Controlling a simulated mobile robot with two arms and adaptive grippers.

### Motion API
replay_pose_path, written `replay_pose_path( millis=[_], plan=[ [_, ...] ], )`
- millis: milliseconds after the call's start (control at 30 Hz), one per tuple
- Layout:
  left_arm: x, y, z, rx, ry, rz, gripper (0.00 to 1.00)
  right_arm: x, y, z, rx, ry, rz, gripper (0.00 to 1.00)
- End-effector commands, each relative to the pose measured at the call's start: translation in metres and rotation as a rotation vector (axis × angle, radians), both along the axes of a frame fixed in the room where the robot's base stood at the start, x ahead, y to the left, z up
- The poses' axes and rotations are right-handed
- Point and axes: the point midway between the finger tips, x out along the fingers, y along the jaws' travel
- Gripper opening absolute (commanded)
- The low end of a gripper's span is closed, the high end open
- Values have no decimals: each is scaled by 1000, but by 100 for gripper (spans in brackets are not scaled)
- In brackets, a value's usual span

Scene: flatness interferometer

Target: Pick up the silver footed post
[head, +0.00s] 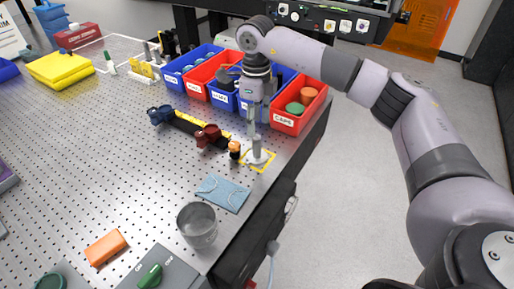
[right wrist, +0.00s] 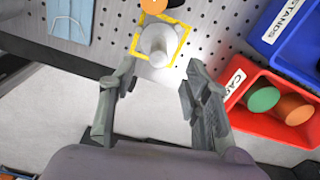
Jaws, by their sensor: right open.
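The silver footed post (head: 257,151) stands upright on its round foot inside a yellow-outlined square (head: 247,165) near the table's right edge. In the right wrist view the post (right wrist: 156,42) is seen from above, just beyond the fingertips and roughly centred between them. My right gripper (head: 256,120) points down above the post in the head view. Its two fingers (right wrist: 158,78) are spread apart with nothing between them. I cannot tell the exact height gap. My left gripper is not in view.
An orange-topped post (head: 234,149) stands close left of the silver post. A red bin (head: 287,122) with green and orange caps and blue bins (head: 181,79) line the back. The table edge is close on the right.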

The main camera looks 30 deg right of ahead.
Motion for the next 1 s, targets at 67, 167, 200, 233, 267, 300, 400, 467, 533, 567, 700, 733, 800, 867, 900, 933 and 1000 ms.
replay_pose_path(
  millis=[67, 167, 200, 233, 267, 300, 400, 467, 533, 567, 700, 733, 800, 867, 900, 933, 1000],
  plan=[
    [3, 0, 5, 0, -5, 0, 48, 0, 0, -10, 0, 2, 0, 44],
    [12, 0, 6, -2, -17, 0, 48, 0, 0, -19, 1, 1, 0, 44],
    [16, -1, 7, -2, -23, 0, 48, 0, 0, -21, 1, 1, 0, 44],
    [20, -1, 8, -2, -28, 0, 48, 0, 0, -22, 1, 1, 0, 44],
    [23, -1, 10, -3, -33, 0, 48, -1, 0, -23, 0, 1, 0, 44],
    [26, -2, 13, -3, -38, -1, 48, -1, 0, -26, 0, 1, 0, 44],
    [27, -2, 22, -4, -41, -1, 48, -4, -1, -39, -1, 4, 0, 44],
    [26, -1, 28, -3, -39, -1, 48, -5, -1, -49, 0, 5, 0, 44],
    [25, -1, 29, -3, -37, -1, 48, -5, -1, -60, 0, 3, 0, 44],
    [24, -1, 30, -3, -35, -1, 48, -5, -1, -64, 0, 1, 0, 44],
    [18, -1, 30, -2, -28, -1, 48, -4, -1, -73, 1, -1, 0, 44],
    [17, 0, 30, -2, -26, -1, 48, -4, -1, -73, 1, -1, 0, 44],
    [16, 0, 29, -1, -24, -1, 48, -4, -1, -74, 1, -2, 0, 44],
    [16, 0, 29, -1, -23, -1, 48, -4, -1, -74, 1, -1, 0, 44],
    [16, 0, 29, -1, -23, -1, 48, -4, -1, -74, 1, -1, 0, 43],
    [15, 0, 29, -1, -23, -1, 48, -4, -1, -74, 1, -1, 0, 41],
    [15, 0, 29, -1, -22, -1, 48, -4, -1, -73, 1, -1, 0, 37]
  ],
)
